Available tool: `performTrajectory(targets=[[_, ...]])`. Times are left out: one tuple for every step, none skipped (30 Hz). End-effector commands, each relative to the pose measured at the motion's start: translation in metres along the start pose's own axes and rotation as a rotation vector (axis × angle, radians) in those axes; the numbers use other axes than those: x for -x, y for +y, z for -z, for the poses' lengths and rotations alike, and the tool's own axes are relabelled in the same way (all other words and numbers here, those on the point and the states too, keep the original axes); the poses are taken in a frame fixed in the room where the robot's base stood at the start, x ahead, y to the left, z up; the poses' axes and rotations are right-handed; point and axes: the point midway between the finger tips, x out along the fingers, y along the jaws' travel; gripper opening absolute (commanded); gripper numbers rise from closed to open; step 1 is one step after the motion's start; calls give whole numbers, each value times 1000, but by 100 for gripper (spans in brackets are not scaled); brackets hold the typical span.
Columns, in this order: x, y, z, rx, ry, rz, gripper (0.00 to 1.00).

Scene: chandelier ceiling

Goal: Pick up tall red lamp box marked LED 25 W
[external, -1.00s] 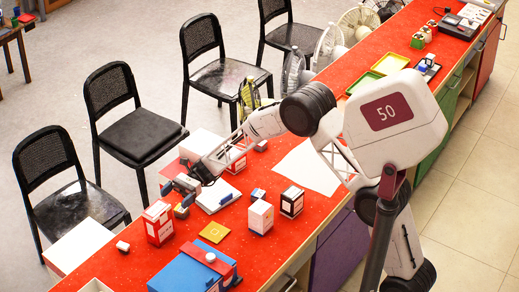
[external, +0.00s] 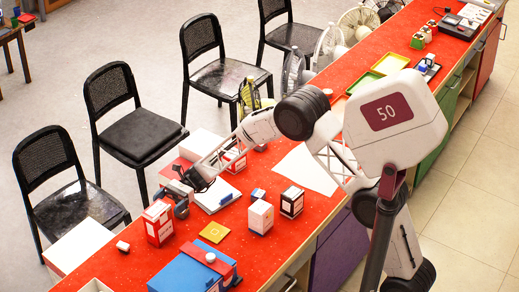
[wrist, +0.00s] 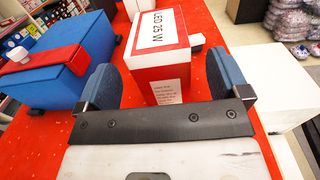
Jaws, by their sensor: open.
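The tall red and white lamp box marked LED 25 W (wrist: 156,68) stands upright in the wrist view, ahead of and between my open fingers. In the external view the same box (external: 157,224) stands on the red counter. My gripper (external: 176,197) is just above and beside its upper right side there. In the wrist view my gripper (wrist: 161,78) has its blue-grey fingers spread on both sides of the box, with red counter visible between the left finger and the box. Contact with the box cannot be told.
A blue case with a red band (external: 190,272) lies near the box, at left in the wrist view (wrist: 48,68). A white box (external: 80,246) is to the left. A yellow square (external: 214,232) and small cartons (external: 260,217) lie to the right. Black chairs (external: 75,195) line the far side.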

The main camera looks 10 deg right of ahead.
Motion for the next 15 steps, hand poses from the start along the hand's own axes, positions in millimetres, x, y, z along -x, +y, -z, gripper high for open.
performTrajectory(targets=[[0, 0, 0, 0, 0, 0, 94], [0, 0, 0, 0, 0, 0, 94], [0, 0, 0, 0, 0, 0, 94], [0, 0, 0, 0, 0, 0, 94], [0, 0, 0, 0, 0, 0, 94], [0, 0, 0, 0, 0, 0, 94], [0, 0, 0, 0, 0, 0, 94], [-1, 0, 0, 0, 0, 0, 94], [-2, 0, 0, 0, 0, 0, 94], [-3, 0, 0, 0, 0, -1, 94], [-5, 0, -1, 0, 0, -1, 94], [-8, 0, -1, 0, 0, -1, 94], [-10, 0, -2, 1, 0, -1, 94], [-13, 0, -2, 1, 1, -1, 94], [-17, 0, -3, 1, 1, -1, 94]])
